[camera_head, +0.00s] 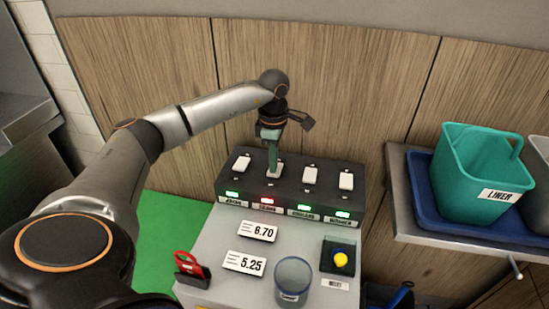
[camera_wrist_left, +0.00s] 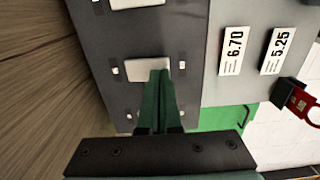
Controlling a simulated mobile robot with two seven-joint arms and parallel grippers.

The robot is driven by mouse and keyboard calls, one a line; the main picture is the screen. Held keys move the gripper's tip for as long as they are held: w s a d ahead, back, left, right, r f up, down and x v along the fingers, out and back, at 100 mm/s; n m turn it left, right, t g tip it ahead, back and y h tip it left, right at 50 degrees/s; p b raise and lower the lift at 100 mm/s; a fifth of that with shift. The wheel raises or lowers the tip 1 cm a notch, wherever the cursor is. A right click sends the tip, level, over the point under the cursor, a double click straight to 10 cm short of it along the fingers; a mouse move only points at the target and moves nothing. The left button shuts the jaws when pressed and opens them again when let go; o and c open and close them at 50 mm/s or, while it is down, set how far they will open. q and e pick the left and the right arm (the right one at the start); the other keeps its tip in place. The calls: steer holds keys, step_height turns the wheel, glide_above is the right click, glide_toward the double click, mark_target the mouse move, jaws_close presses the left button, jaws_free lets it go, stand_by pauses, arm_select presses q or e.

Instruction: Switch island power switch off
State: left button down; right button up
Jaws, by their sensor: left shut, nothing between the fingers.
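A dark switch box (camera_head: 330,205) carries a row of several white rocker switches. The second switch from the left (camera_head: 275,169) has a red light (camera_head: 267,200) and a small label that seems to read island. My left gripper (camera_head: 272,172) is shut and empty, its green fingertips pointing down at that switch. In the left wrist view the fingertips (camera_wrist_left: 160,72) overlap the edge of the white switch (camera_wrist_left: 140,68); I cannot tell whether they touch it. My right gripper is not in view.
The other switches, such as the leftmost one (camera_head: 241,162), have green lights. A teal bin (camera_head: 465,170) stands right.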

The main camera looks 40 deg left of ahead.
arm_select(q)
steer(key=shift+f+b, duration=0.3)
steer(key=shift+f, duration=0.25)
steer(key=shift+r, duration=0.1)
step_height(320, 180, up, 7)
steer(key=p, duration=0.6)
stand_by(0.3)
stand_by(0.5)
